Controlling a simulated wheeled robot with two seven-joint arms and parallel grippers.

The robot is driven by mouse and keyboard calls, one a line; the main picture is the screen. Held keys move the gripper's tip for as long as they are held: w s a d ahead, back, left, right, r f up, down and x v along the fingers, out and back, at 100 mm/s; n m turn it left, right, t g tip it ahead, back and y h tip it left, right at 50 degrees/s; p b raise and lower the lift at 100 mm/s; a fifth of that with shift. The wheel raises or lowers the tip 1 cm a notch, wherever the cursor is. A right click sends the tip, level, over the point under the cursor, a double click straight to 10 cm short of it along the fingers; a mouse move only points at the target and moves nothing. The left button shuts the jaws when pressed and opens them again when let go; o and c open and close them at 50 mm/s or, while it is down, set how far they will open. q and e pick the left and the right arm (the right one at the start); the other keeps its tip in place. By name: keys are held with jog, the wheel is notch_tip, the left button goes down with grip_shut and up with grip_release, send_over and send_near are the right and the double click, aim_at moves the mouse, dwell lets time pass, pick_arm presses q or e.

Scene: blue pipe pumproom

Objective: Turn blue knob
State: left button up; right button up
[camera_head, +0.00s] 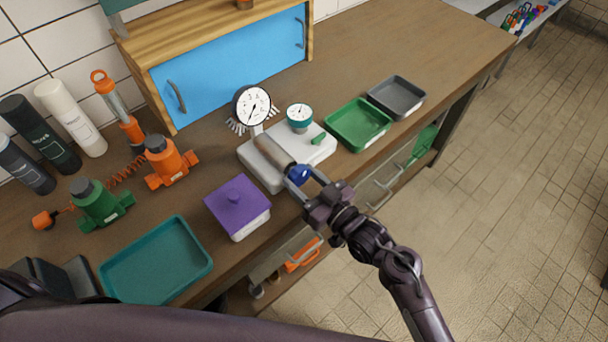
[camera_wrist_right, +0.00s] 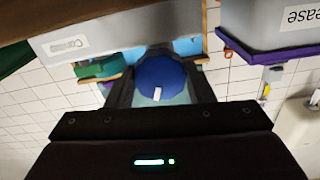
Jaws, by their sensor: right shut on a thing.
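The blue knob (camera_head: 299,174) sits at the near end of a grey cylinder on a white gauge base (camera_head: 262,167) on the workbench. My right gripper (camera_head: 301,181) comes in from the lower right, with its two fingers around the knob. In the right wrist view the blue knob (camera_wrist_right: 161,80), with a small white mark, lies between the dark fingers of the right gripper (camera_wrist_right: 160,85). The fingers are shut on it. A dial gauge (camera_head: 253,106) and a smaller teal dial (camera_head: 299,115) stand behind the cylinder. My left gripper is not in view.
A purple-lidded box (camera_head: 238,205) stands left of the gauge base, near the bench's front edge. A green tray (camera_head: 358,124) and a grey tray (camera_head: 397,97) lie to the right. A teal tray (camera_head: 155,262) lies at the lower left. The floor at right is clear.

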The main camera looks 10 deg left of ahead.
jog(key=shift+m+p, duration=0.6)
jog(key=shift+m, duration=0.7)
jog(key=o, duration=1)
jog(key=shift+c, duration=0.2)
jog(key=b+v, duration=0.1)
jog(key=v, duration=0.6)
jog(key=shift+s+d+b, duration=0.25)
jog(key=shift+d+b, duration=0.1)
